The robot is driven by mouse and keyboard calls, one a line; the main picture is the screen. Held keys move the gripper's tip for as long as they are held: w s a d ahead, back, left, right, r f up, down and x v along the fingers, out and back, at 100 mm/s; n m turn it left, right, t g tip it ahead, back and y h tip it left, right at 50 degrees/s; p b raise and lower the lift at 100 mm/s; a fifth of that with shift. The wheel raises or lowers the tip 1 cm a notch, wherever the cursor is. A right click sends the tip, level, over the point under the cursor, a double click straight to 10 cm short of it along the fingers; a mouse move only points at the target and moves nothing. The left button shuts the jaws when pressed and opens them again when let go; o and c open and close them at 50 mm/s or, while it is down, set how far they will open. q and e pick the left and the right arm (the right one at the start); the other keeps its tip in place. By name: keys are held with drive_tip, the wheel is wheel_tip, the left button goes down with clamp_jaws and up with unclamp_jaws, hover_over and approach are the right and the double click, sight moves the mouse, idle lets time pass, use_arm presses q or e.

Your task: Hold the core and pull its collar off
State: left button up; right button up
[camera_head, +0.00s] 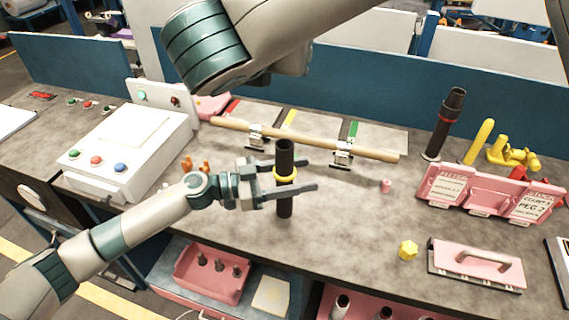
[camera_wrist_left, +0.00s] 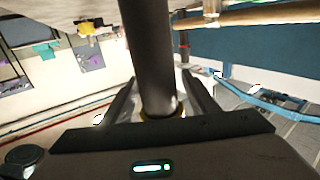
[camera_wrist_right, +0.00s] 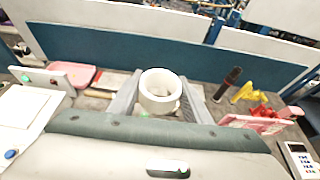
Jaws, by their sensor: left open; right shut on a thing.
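A dark upright core (camera_head: 284,205) with a yellow band (camera_head: 288,174) around its middle stands near the bench's front. My left gripper (camera_head: 309,175) is open, with its fingers on either side of the core at band height. In the left wrist view the core (camera_wrist_left: 152,55) runs between the fingers, and part of the yellow band (camera_wrist_left: 178,112) shows at its end. My right gripper (camera_wrist_right: 162,78) is shut on a white hollow ring (camera_wrist_right: 158,98), shown in the right wrist view. The right gripper's fingers are not visible in the head view; its arm crosses the top.
A wooden rod (camera_head: 310,139) lies on clamps behind the core. A white control box (camera_head: 125,150) stands left. A dark post (camera_head: 444,128), yellow parts (camera_head: 512,154) and a pink rack (camera_head: 484,191) stand right. A yellow knob (camera_head: 408,250) and pink case (camera_head: 477,266) are at front right.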

use_arm(q)
drive_tip(key=v, duration=1.1)
drive_tip(key=shift+a, duration=0.4)
drive_tip(key=shift+s, duration=0.1)
